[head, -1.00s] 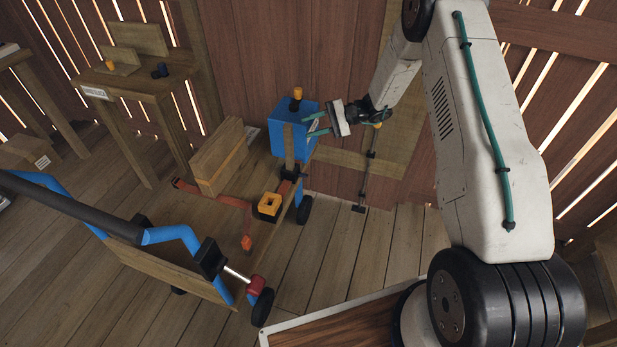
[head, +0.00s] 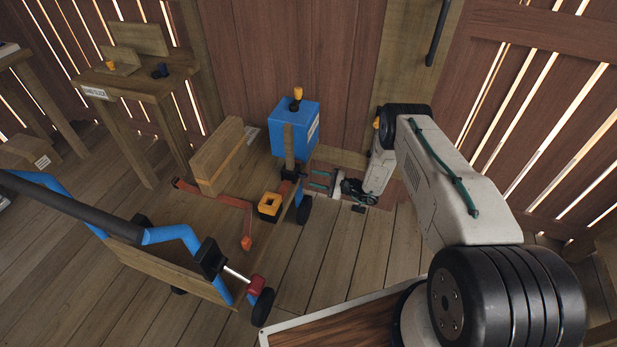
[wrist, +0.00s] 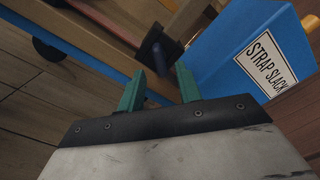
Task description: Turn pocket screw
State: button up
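My gripper (head: 313,181) is low, just right of and below the blue box (head: 296,131) on the cart. Its two teal fingers are apart with nothing between their tips, and they show in the wrist view (wrist: 160,73). Beyond the tips in the wrist view is a dark, round-ended rod (wrist: 152,50) in front of a wooden beam (wrist: 95,22); I cannot tell whether it is the pocket screw. In the head view a dark fitting (head: 291,173) sits below the box, left of my fingers. The box's "STRAP SLACK" label (wrist: 273,58) is right of the fingers.
A yellow-and-black knob (head: 297,98) tops the box.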

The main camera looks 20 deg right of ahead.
aim_at(307, 177)
jog(key=shift+x, duration=1.85)
grip_shut()
jog(key=shift+m, duration=0.4)
jog(key=m, duration=0.9)
jog(key=shift+s, duration=0.1)
